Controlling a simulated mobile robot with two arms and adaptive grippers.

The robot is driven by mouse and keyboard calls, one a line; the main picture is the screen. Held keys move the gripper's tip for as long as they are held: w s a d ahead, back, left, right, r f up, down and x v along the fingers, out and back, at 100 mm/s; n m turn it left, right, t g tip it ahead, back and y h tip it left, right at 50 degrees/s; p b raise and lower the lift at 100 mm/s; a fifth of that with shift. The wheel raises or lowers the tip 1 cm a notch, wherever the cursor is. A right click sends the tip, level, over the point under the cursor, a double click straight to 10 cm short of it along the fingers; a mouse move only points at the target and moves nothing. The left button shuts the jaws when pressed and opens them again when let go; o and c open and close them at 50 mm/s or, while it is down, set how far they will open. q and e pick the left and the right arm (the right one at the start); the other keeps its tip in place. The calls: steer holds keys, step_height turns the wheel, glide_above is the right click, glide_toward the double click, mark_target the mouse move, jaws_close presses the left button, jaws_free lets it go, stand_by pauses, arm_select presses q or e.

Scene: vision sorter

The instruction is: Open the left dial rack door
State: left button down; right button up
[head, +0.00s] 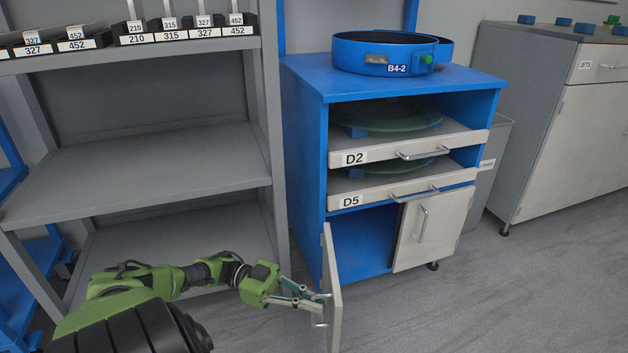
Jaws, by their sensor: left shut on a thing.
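The left dial rack door (334,290) is the pale left door at the bottom of the blue cabinet (308,165). It stands swung out toward me, seen nearly edge-on, with the blue interior showing behind it. My left gripper (322,303) is at the outer face of this door, shut on its handle, which the fingers partly hide. The right door (433,229) with its metal handle (422,224) is shut. My right gripper is not in view.
Drawers D2 (378,154) and D5 (378,197) sit above the doors. A blue round tray marked B4-2 (385,52) stands on top. A grey shelf unit (140,175) is close on the left. The grey floor (480,300) at front right is clear.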

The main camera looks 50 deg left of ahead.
arm_select(q)
steer(key=c, duration=2.2)
jaws_free()
steer(key=shift+v, duration=3.75)
